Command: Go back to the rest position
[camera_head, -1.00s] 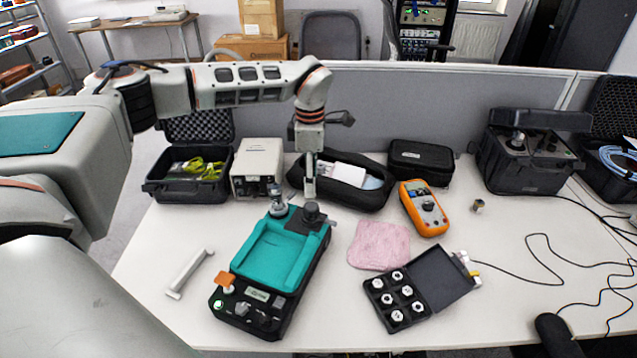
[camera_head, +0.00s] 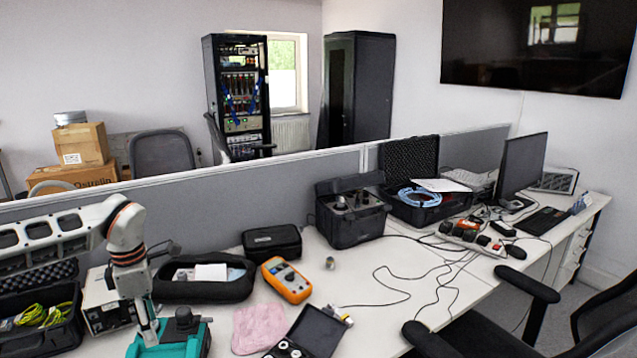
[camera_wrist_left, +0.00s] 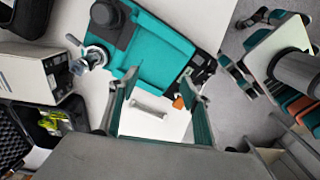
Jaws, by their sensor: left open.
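My left gripper (camera_head: 150,335) hangs down at the lower left of the head view, above or beside the teal-topped device (camera_head: 172,347); the gap cannot be told there. In the left wrist view its two fingers (camera_wrist_left: 160,84) stand wide apart with nothing between them. The same teal and black device (camera_wrist_left: 158,50) lies beyond the fingertips in that view. A white handle-like bar (camera_wrist_left: 148,110) lies on the table, seen through the gap between the fingers. My right gripper is in no view.
On the desk are a black pouch (camera_head: 200,285), an orange meter (camera_head: 287,279), a pink cloth (camera_head: 258,328), a black bit case (camera_head: 312,335) and an open case with yellow cable (camera_head: 40,318). A grey partition (camera_head: 300,185) runs behind. Black chairs (camera_head: 520,320) stand at the right.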

